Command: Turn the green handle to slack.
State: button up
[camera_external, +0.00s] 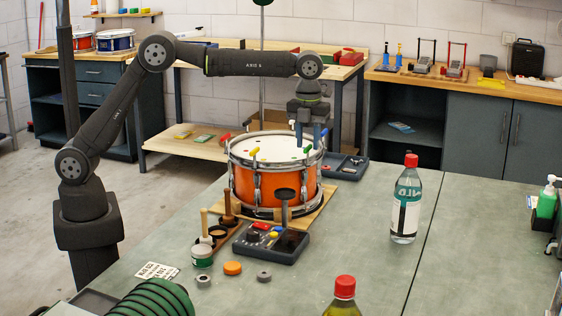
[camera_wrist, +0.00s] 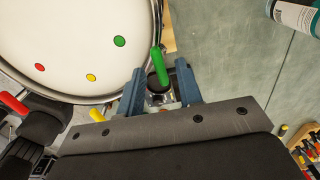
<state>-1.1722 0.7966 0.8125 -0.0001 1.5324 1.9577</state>
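The orange drum (camera_external: 270,186) stands on a wooden board on the bench, with a white head and metal rim. The green handle (camera_wrist: 159,66) sticks up at the rim, near the green dot (camera_wrist: 119,41) on the head. My gripper (camera_wrist: 160,88) is open, with one blue-grey finger on each side of the green handle's lower part. I cannot tell whether either finger touches it. In the external view my gripper (camera_external: 312,146) points down at the drum's right rim. The green handle is mostly hidden there by the fingers.
A red handle (camera_wrist: 12,102) and a yellow handle (camera_wrist: 97,115) stand along the rim. A tool tray (camera_external: 270,243) lies in front of the drum, with an upright dark post near it. A clear bottle (camera_external: 406,200) with a red cap stands to the right.

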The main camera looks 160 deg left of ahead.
aim_at(308, 153)
jog(key=shift+f, duration=1.3)
grip_shut()
jog(key=shift+n, duration=0.4)
